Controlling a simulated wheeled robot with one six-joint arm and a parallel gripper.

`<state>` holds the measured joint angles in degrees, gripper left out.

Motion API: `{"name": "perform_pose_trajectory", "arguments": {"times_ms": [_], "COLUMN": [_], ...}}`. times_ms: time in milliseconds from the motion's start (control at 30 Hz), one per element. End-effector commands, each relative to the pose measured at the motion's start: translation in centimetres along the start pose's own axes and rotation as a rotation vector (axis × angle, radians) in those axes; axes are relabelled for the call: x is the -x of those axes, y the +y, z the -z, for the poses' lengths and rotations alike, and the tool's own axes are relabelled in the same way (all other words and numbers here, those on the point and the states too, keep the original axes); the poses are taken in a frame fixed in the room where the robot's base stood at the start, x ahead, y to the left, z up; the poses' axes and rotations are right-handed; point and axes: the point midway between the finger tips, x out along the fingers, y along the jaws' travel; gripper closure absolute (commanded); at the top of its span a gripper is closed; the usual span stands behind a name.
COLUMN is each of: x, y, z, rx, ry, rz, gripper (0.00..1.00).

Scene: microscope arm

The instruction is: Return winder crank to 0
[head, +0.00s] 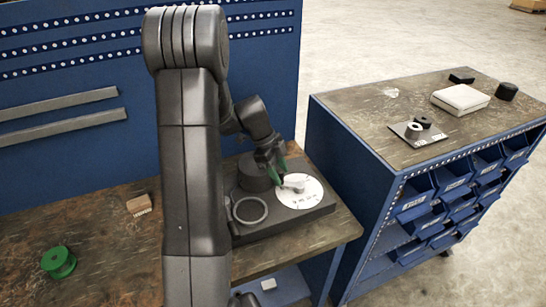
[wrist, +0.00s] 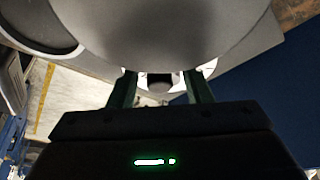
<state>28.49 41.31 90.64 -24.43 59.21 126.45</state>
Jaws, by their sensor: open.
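The winder stands on a dark base plate (head: 262,232) at the right end of the workbench. It has a white dial (head: 308,198) with small dark markings and a pale crank (head: 297,186) over its upper middle. The dial's numbers are too small to read. My gripper (head: 279,173), with green fingers, is at the dial's upper left edge beside the crank. In the wrist view my gripper (wrist: 160,88) is open, with a small dark round end (wrist: 160,81) visible between the fingers. I cannot tell whether they touch it.
A dark cylinder (head: 253,174) and a grey ring (head: 250,209) stand left of the dial. A wooden block (head: 139,205) and a green spool (head: 59,262) lie farther left on the bench. A blue bin cabinet (head: 370,200) stands right. The blue back panel (head: 60,150) rises behind.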

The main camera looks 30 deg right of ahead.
Motion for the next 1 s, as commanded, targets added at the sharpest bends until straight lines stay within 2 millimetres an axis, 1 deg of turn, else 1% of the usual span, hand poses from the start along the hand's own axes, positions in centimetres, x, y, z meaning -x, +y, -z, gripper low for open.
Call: {"name": "perform_pose_trajectory", "arguments": {"times_ms": [167, 400, 500, 600, 700, 1000], "x": [3.5, 8.9, 10.7, 11.9, 12.6, 12.9], "y": [-0.1, -0.1, 0.0, 0.0, 0.0, 0.0], "z": [-0.1, -0.1, -0.1, 0.0, 0.0, 0.0], "rx": [0.0, 0.001, 0.0, 0.0, 0.001, 0.001], "ry": [-0.003, -0.003, -0.003, -0.001, -0.001, 0.0], "rz": [0.008, 0.006, 0.004, 0.003, 0.002, 0.001], "gripper": [0.55, 0.55, 0.55, 0.55, 0.55, 0.55]}}
